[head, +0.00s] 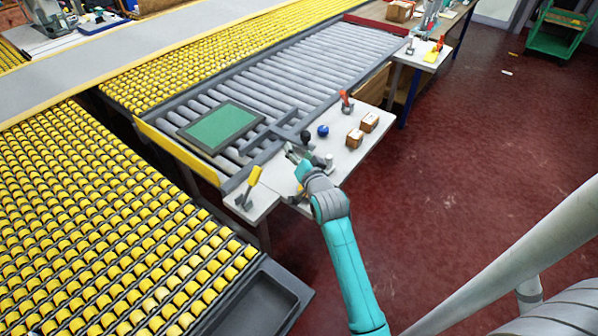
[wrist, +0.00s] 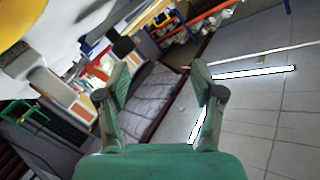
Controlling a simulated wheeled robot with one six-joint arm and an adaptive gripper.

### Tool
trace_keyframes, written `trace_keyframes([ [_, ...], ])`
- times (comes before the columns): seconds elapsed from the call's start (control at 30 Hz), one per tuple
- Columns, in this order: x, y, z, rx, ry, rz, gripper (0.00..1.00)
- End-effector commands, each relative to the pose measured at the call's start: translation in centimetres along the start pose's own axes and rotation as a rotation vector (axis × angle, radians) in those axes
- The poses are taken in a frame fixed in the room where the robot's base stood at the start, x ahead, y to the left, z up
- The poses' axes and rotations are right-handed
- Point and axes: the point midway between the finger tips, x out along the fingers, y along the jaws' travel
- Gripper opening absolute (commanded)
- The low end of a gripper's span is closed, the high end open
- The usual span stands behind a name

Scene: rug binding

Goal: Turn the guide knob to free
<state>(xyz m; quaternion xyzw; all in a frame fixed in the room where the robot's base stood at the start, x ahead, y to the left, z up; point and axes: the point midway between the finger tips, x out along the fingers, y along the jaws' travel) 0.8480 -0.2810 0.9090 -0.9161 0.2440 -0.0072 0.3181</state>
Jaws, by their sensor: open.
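Several knob-like parts stand along the conveyor edge in the head view. A black knob (head: 305,136) is just beyond my gripper (head: 296,158), and a blue knob (head: 323,131) is on the white side table to its right. I cannot tell for sure which is the guide knob, and no free mark is readable. My turquoise arm reaches up from the bottom, with its gripper over the table edge. In the wrist view my gripper (wrist: 159,86) is open, its fingers spread with nothing between them. A dark blunt part (wrist: 122,46) shows beyond the left finger.
A yellow-handled lever (head: 254,177) stands left of my gripper. A red-handled lever (head: 345,98) and two small cardboard boxes (head: 354,137) are on the right. A green-topped panel (head: 220,127) lies on the rollers. The red floor (head: 450,150) to the right is mostly open.

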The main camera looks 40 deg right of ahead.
Motion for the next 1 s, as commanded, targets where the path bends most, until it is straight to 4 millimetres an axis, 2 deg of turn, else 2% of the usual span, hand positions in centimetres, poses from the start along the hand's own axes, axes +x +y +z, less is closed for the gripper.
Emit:
trace_keyframes([
  [0.2, -2.9, -1.3, 1.3, -0.036, 0.024, -0.054, 0.67],
  [0.43, -4.9, -1.8, 2.2, -0.072, 0.034, -0.082, 0.67],
  [1.0, -5.4, -1.9, 2.4, -0.083, 0.038, -0.089, 0.67],
])
